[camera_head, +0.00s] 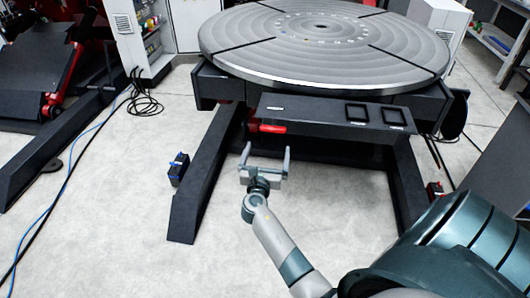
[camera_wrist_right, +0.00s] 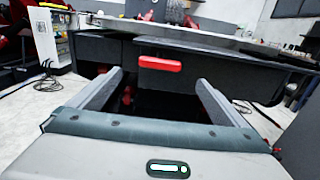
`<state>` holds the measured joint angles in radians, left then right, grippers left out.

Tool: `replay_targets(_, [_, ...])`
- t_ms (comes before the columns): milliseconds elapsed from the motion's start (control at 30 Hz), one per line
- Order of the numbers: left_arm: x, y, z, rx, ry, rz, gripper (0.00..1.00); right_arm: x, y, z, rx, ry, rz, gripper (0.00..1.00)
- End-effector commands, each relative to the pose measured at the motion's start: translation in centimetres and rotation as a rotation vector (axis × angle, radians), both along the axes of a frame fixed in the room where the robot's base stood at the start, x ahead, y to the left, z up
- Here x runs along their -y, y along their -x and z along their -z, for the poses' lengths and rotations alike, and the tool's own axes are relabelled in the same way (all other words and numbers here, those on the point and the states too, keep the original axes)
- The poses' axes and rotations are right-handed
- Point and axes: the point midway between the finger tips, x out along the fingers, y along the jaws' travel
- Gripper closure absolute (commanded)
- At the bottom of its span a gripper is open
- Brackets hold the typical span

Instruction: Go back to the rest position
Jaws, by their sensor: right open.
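My right gripper (camera_head: 265,160) is open and empty in the head view, with its fingers pointing away towards the positioner. It is just in front of and below the positioner's dark front panel. The right wrist view shows its two fingers (camera_wrist_right: 160,88) spread apart with nothing between them. A red handle (camera_head: 272,129) sits on the left part of the panel, beyond the fingertips; it also shows in the right wrist view (camera_wrist_right: 160,63). The positioner has a round grey grooved table (camera_head: 325,65). My left gripper is not in view.
The positioner's dark legs (camera_head: 205,175) spread over the pale floor on both sides of my right gripper. A small dark box (camera_head: 179,168) stands by the left leg. Cables (camera_head: 65,185) run along the floor at left. A white cabinet (camera_head: 124,35) stands behind.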

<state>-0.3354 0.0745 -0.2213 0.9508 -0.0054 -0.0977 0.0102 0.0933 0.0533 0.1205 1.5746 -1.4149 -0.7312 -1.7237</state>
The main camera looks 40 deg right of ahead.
Motion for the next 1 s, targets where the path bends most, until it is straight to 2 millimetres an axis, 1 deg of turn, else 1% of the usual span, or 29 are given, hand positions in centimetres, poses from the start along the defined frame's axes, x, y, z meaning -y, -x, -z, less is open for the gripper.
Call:
replay_targets(133, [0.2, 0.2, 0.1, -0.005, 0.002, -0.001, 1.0, 0.2, 0.0, 0.0, 0.0, 0.0, 0.0, 0.03])
replay_targets(433, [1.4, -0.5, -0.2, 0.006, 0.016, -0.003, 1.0, 0.2, 0.0, 0.0, 0.0, 0.0, -0.001, 0.03])
replay_targets(767, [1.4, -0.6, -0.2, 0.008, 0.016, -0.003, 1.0, 0.1, 0.0, 0.2, 0.0, -0.006, -0.003, 0.03])
replay_targets(867, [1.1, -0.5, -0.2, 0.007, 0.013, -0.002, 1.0, -0.3, 0.0, 1.3, 0.004, -0.038, -0.017, 0.03])
replay_targets(967, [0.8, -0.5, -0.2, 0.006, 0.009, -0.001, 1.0, -1.2, 0.1, 3.6, 0.015, -0.112, -0.045, 0.03])
replay_targets(1000, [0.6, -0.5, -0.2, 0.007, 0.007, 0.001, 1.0, -1.7, 0.1, 4.8, 0.021, -0.155, -0.059, 0.03])
